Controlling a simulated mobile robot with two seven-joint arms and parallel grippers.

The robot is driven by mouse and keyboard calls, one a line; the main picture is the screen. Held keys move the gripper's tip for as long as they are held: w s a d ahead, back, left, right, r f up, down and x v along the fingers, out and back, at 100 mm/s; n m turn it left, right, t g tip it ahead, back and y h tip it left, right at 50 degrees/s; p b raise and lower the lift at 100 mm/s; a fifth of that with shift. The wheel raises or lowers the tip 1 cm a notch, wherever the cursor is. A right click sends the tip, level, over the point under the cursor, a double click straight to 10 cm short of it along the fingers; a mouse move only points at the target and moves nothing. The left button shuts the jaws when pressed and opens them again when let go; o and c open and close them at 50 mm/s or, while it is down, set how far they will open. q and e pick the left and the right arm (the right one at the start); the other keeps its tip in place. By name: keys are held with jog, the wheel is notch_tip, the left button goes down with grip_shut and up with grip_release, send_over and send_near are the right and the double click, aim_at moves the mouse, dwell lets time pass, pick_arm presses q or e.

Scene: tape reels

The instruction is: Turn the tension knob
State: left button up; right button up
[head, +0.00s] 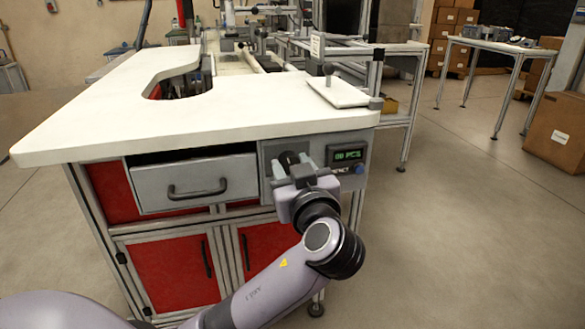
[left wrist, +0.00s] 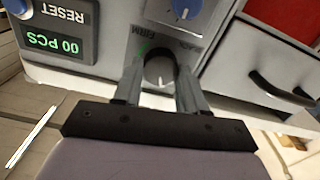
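The tension knob (left wrist: 161,72) is a dark round knob with a white pointer mark, on the grey front panel under the worktop. My left gripper (head: 291,171) is at the panel. In the left wrist view, its two fingers (left wrist: 160,80) stand on either side of the knob. I see no clear gap, but cannot tell whether they press on it. The fingers hide the knob's sides. My right gripper is not in view.
A second, blue knob (left wrist: 183,8) is on the same panel. The green display (head: 348,155) reads 00 PCS, with a blue RESET button (head: 360,169) below it. A grey drawer (head: 190,182) is left of the panel. The white worktop (head: 240,110) overhangs above. Open floor lies right.

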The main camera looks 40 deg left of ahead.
pick_arm(q)
jog(key=shift+m+p, duration=0.3)
jog(key=shift+m, duration=0.1)
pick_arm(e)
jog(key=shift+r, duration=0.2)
